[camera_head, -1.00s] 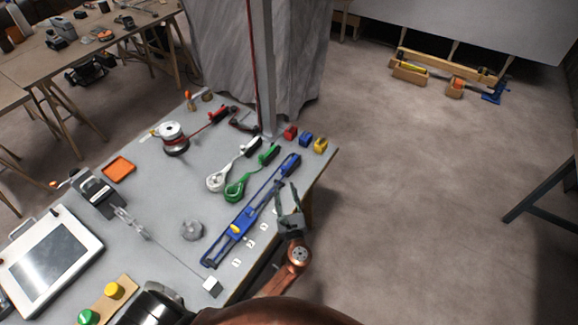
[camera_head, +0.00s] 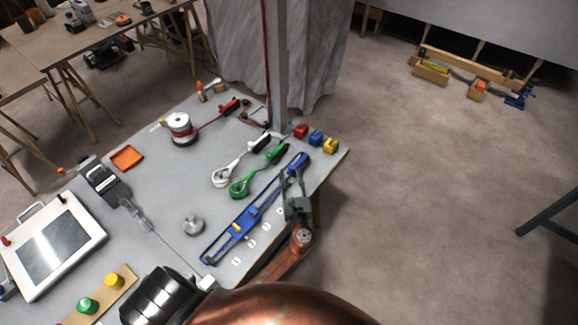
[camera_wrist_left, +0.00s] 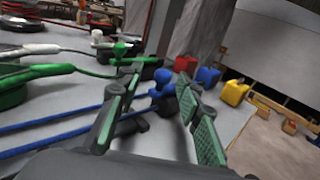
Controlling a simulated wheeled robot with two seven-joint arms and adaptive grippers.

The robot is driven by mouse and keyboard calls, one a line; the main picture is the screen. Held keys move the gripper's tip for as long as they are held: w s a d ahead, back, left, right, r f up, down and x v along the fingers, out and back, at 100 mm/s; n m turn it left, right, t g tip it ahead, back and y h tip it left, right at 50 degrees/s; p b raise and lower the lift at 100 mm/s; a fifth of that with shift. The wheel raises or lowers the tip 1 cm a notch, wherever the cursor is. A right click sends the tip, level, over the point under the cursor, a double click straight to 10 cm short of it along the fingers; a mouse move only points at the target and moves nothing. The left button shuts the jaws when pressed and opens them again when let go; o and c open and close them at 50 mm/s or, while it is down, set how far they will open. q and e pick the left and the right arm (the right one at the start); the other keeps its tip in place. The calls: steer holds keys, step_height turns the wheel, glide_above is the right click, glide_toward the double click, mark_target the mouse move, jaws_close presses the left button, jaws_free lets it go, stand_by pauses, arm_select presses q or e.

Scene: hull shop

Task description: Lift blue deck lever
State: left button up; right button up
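The blue deck lever (camera_head: 299,161) is at the far right end of a long blue track (camera_head: 247,220) on the grey bench. In the left wrist view its blue-topped dark handle (camera_wrist_left: 163,84) shows ahead, between the fingertip directions. My left gripper (camera_head: 294,178) is open at the bench's right edge, just short of the lever. Its two green-padded fingers also show in the left wrist view (camera_wrist_left: 158,84), apart, with nothing seen clamped. Whether a finger touches the handle I cannot tell. My right gripper is not in view.
Green (camera_head: 240,187) and white (camera_head: 222,176) lever pieces lie left of the track. Red (camera_head: 301,131), blue (camera_head: 316,138) and yellow (camera_head: 331,145) blocks stand beyond it. A grey post (camera_head: 276,70) rises behind. Open floor lies to the right.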

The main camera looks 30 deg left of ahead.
mark_target(291, 169)
arm_select(q)
steer(key=shift+w+a, duration=0.3)
steer(key=shift+w, duration=0.35)
steer(key=shift+w+a, duration=0.3)
steer(key=shift+w, duration=0.3)
steer(key=shift+w+a, duration=0.45)
steer(key=shift+c, duration=0.5)
steer(key=c, duration=0.8)
jaws_close()
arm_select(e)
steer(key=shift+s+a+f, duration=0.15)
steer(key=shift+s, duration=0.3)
arm_select(q)
steer(key=shift+a, duration=0.15)
